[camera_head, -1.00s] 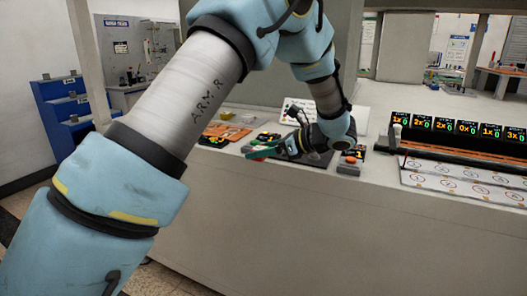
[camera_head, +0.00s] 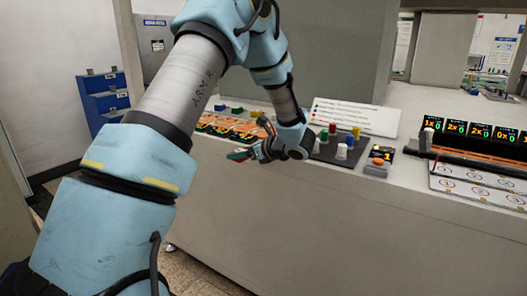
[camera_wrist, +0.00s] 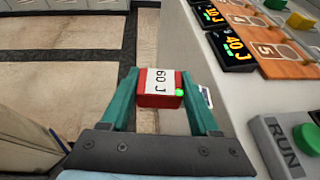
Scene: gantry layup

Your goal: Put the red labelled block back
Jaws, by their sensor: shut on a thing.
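The red labelled block (camera_wrist: 158,98) sits between the green fingers of my gripper (camera_wrist: 162,88) in the wrist view. Its white label reads "60 J", turned sideways, and a small green dot shows at its right edge. My gripper is shut on it and holds it over the floor, just off the counter's front edge. In the head view my gripper (camera_head: 240,155) is in front of the counter, left of the dark peg board. The block is mostly hidden there.
Orange numbered boards (camera_wrist: 275,50) with black displays (camera_wrist: 232,47) lie on the counter. A grey RUN box (camera_wrist: 285,145) with a green button stands near the edge. A dark board with coloured pegs (camera_head: 341,152) and a button box (camera_head: 377,168) are to the right. Blue bins (camera_head: 103,98) stand far left.

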